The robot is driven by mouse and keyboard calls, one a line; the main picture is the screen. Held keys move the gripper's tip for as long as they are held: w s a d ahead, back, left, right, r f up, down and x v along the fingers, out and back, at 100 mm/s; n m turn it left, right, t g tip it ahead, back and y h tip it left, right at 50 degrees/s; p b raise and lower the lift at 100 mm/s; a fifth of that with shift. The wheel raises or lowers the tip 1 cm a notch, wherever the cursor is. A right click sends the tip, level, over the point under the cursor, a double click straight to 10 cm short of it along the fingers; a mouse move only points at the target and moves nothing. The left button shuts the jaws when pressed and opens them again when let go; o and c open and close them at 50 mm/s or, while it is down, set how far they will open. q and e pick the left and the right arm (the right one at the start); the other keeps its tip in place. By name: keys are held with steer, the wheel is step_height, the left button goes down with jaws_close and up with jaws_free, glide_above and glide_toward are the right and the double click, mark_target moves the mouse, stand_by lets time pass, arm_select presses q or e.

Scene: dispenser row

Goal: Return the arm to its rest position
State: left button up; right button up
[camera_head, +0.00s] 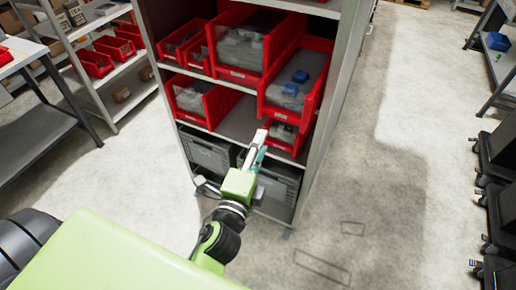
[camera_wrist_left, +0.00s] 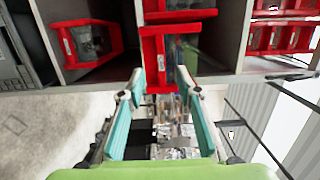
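My left arm reaches from the lower left toward a grey shelf rack (camera_head: 335,110). My left gripper (camera_head: 262,137) is in front of the rack, below a red bin at the right of the middle shelf. In the left wrist view the gripper's (camera_wrist_left: 164,90) two teal-padded fingers are spread apart, with no held object visible between them. Red bins and shelf boards show just beyond the fingertips; I cannot tell whether they touch. My right gripper is in neither view.
Red bins (camera_head: 240,75) with grey parts fill the upper shelves; one holds blue pieces (camera_head: 291,88). Dark grey crates (camera_head: 207,153) stand on the bottom shelf. A bench (camera_head: 40,140) is at the left, black equipment (camera_head: 503,150) at the right. Floor (camera_head: 380,190) right of the rack is clear.

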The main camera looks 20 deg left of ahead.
arm_select(q)
steer(key=shift+s, duration=0.6)
steer(key=shift+f, duration=0.1)
